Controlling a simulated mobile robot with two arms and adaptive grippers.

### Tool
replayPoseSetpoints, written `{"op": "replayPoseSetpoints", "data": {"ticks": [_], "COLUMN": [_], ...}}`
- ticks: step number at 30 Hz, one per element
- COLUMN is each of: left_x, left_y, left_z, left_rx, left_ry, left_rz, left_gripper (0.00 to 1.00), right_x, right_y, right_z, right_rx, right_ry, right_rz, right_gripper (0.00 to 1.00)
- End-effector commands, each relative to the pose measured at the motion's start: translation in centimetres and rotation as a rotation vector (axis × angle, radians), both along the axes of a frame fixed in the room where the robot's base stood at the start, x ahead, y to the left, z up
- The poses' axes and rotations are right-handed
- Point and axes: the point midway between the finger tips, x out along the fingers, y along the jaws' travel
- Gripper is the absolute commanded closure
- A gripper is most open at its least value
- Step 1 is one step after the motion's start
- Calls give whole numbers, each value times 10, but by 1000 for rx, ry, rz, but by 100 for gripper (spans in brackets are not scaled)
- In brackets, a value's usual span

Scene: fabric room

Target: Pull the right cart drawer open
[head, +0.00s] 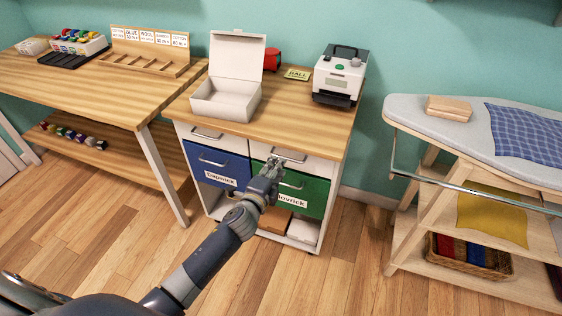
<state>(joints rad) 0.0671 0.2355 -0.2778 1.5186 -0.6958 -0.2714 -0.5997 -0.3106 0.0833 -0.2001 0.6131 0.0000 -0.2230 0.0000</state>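The cart (339,150) has a wooden top and two white drawers side by side under it. The right drawer (318,166) looks shut, with a grey bar handle (290,156) on its front. My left gripper (274,165) is in front of the right drawer's left part, close to the handle's left end. I cannot tell whether it touches the handle or whether its fingers are open. The left drawer's handle (207,133) is clear of my arm. My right gripper is out of view.
Below are a blue bin (213,166) and a green bin (312,190), partly behind my arm. An open white box (226,98), a label printer (341,76) and a "BALL" card (297,74) are on top. An ironing board (415,107) stands right; floor between is free.

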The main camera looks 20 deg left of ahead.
Motion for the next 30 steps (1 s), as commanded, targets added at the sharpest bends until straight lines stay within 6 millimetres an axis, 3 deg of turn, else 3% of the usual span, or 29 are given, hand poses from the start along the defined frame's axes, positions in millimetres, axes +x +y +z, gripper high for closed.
{"op": "replayPoseSetpoints", "data": {"ticks": [3,9,20,21,24,25,30], "left_x": [20,39,43,43,43,43,43], "left_y": [-1,-2,-1,-1,-1,-2,-2], "left_z": [-5,-9,-10,-10,-10,-10,-10], "left_rx": [-1,-2,-1,-1,-1,-1,-1], "left_ry": [0,1,1,1,1,1,2], "left_rz": [1,0,0,0,0,0,0], "left_gripper": [72,72,72,74,97,100,100], "right_x": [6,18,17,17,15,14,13], "right_y": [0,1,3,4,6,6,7], "right_z": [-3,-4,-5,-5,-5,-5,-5], "right_rx": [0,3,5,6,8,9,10], "right_ry": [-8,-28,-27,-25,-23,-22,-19], "right_rz": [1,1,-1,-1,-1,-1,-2], "right_gripper": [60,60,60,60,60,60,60]}}
